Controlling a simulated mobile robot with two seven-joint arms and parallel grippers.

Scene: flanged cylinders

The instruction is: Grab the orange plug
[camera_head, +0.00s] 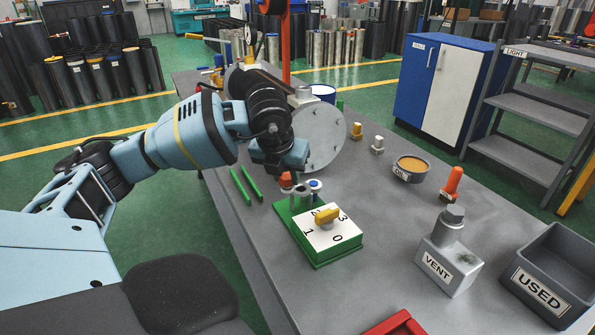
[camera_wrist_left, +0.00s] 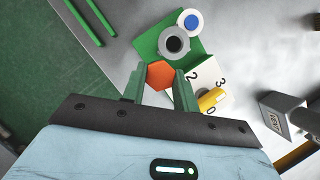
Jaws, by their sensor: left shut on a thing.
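The orange plug (camera_head: 286,181) is at the left end of a green stand, beside a grey-topped cylinder (camera_head: 300,191) and a blue-topped one (camera_head: 316,184). In the left wrist view the plug (camera_wrist_left: 160,75) shows its orange six-sided top between the green fingers. My left gripper (camera_head: 284,173) points down over it and is shut on it; it also shows in the left wrist view (camera_wrist_left: 160,88). I cannot tell whether the plug still sits in its holder. My right gripper is not in view.
A white numbered panel with a yellow knob (camera_head: 327,215) is close in front. To the right are a tin (camera_head: 411,169), another orange piece (camera_head: 452,183), the VENT block (camera_head: 449,262) and the USED bin (camera_head: 550,280). Two green rods (camera_head: 246,186) lie left.

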